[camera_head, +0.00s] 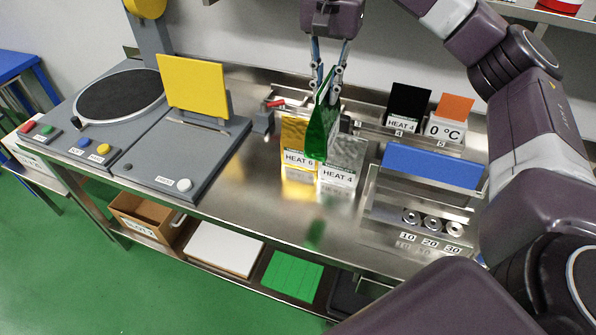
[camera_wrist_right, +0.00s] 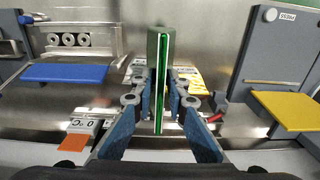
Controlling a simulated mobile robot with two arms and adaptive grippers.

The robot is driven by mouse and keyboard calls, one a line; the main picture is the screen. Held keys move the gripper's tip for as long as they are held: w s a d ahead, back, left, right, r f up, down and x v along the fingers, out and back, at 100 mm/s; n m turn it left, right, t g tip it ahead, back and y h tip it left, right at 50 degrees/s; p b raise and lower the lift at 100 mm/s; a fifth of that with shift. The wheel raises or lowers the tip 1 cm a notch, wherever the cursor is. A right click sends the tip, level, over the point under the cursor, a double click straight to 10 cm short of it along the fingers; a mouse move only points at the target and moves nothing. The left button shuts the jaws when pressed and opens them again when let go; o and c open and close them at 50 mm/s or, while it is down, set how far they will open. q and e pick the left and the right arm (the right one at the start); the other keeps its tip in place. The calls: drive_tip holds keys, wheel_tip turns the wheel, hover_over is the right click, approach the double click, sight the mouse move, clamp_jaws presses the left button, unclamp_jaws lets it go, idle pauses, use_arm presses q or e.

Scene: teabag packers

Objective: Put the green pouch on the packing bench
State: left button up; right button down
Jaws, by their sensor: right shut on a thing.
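The green pouch (camera_head: 321,130) hangs upright from my right gripper (camera_head: 327,78), whose fingers are closed on its upper part. In the right wrist view the pouch (camera_wrist_right: 160,85) shows edge-on between the two fingers (camera_wrist_right: 161,112). The steel packing bench (camera_head: 245,190) lies below, and a green reflection shows on its top. The pouch overlaps a gold pouch (camera_head: 298,157) and a silver pouch (camera_head: 338,177) in the head view; I cannot tell how high it is above the bench. My left gripper is not in view.
A grey machine with a yellow plate (camera_head: 192,86) stands on the left. A blue plate (camera_head: 431,166) with several metal rings is on the right. A black card (camera_head: 408,103) and an orange card (camera_head: 455,107) stand behind. The bench's front middle is clear.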

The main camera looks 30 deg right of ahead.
wheel_tip(320, 180, down, 6)
drive_tip(key=shift+r+b, duration=0.25)
drive_tip(key=shift+b, duration=0.2)
wheel_tip(320, 180, down, 9)
drive_tip(key=shift+f+p, duration=0.2)
drive_tip(key=shift+p, duration=0.95)
wheel_tip(320, 180, down, 5)
drive_tip(key=shift+r+p, duration=0.2)
drive_tip(key=shift+p, duration=0.4)
drive_tip(key=shift+f, duration=0.2)
drive_tip(key=c, duration=1.9)
unclamp_jaws()
drive_tip(key=shift+r, duration=0.1)
